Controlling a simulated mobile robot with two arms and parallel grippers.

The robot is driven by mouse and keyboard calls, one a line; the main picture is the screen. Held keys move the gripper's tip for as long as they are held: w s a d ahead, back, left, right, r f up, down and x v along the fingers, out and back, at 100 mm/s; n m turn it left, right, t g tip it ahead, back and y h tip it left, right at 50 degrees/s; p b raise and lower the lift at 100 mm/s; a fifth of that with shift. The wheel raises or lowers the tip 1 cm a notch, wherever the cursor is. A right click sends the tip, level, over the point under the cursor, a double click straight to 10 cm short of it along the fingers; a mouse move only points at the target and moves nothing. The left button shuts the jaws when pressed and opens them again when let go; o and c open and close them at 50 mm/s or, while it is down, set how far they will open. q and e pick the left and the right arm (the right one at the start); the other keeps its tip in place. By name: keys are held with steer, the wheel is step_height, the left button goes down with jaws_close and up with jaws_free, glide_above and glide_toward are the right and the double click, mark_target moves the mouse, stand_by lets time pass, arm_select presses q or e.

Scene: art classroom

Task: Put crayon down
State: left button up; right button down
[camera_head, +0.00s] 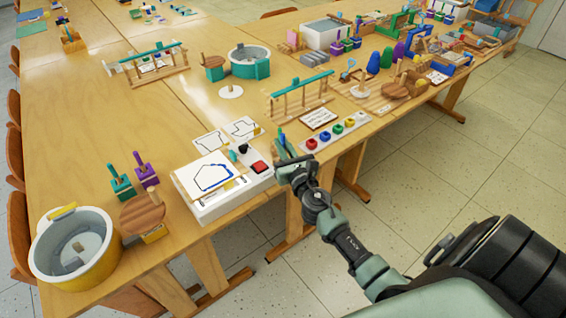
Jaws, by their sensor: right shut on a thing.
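My right gripper (288,158) is at the near edge of the table, just right of a white drawing box (225,200). It is shut on a thin blue piece (282,138) that looks like the crayon and sticks up between the fingers. The arm hides part of the table edge, and I cannot tell whether the crayon touches the table. A sheet with a blue outline (208,178) lies on the box. My left gripper is not in view.
A red block (259,167) and dark pieces sit at the box's right end. A white strip with coloured pots (337,129) lies to the right. A yellow-grey tub (73,250) stands at left. Bare table (95,125) shows at centre left.

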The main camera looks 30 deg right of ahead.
step_height(320, 180, down, 4)
steer(key=b, duration=0.3)
steer(key=shift+f+b, duration=0.2)
steer(key=shift+b, duration=0.1)
steer(key=shift+r, duration=0.1)
steer(key=shift+f, duration=0.2)
steer(key=c, duration=1.8)
jaws_free()
steer(key=shift+o, duration=0.2)
steer(key=shift+r, duration=0.1)
